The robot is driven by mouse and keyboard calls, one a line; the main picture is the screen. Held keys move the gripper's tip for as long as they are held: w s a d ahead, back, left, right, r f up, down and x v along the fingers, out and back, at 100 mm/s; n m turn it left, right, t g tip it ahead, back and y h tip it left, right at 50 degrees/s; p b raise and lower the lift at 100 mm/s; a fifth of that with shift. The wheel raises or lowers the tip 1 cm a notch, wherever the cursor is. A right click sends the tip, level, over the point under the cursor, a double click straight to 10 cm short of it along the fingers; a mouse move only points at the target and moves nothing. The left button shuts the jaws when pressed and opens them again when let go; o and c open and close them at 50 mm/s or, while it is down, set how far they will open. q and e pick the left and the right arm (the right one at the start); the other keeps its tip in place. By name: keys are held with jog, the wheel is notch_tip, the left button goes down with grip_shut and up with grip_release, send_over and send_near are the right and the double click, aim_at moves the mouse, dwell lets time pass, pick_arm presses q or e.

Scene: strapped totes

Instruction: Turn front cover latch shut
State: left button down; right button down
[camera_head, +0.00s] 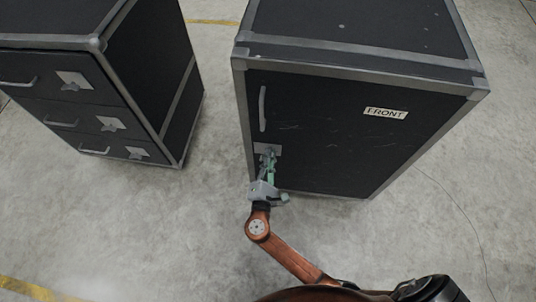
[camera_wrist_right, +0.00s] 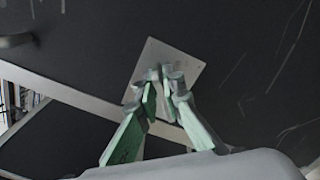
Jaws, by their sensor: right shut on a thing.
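The front cover (camera_head: 330,125) is the black door of the right-hand case, with a "FRONT" label (camera_head: 386,113) and a vertical handle (camera_head: 262,108). Its latch sits on a light square plate (camera_head: 262,149) low on the door's left side. In the right wrist view the plate (camera_wrist_right: 186,62) shows tilted, with the grey latch (camera_wrist_right: 152,76) in front of it. My right gripper (camera_head: 268,160) is at the plate, its green fingers (camera_wrist_right: 165,90) closed on the latch. The fingers partly hide the latch, so I cannot tell its exact turn. My left gripper is not in view.
A second black case (camera_head: 150,75) with several drawers, handles and latch plates stands at the left. Bare concrete floor (camera_head: 215,215) lies between the cases and in front. A thin cable (camera_head: 465,215) runs along the floor at the right.

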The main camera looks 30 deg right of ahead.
jog(key=shift+f+m, duration=0.3)
jog(key=shift+m, duration=0.2)
jog(key=m, duration=0.1)
jog(key=m+b, duration=0.1)
jog(key=m, duration=0.1)
jog(key=shift+f+b, duration=0.25)
jog(key=shift+b, duration=0.05)
jog(key=shift+m, duration=0.6)
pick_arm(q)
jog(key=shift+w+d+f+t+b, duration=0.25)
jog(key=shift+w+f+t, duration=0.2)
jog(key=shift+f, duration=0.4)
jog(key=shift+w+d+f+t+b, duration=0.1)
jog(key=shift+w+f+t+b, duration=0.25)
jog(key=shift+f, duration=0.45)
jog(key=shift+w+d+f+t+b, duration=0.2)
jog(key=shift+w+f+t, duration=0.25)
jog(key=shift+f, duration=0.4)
pick_arm(e)
jog(key=shift+f+m, duration=0.1)
jog(key=shift+m, duration=1.2)
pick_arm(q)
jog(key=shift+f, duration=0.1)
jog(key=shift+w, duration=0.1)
pick_arm(e)
jog(key=c, duration=2.3)
grip_release()
jog(key=shift+a, duration=0.1)
jog(key=shift+o, duration=0.9)
jog(key=shift+d, duration=0.2)
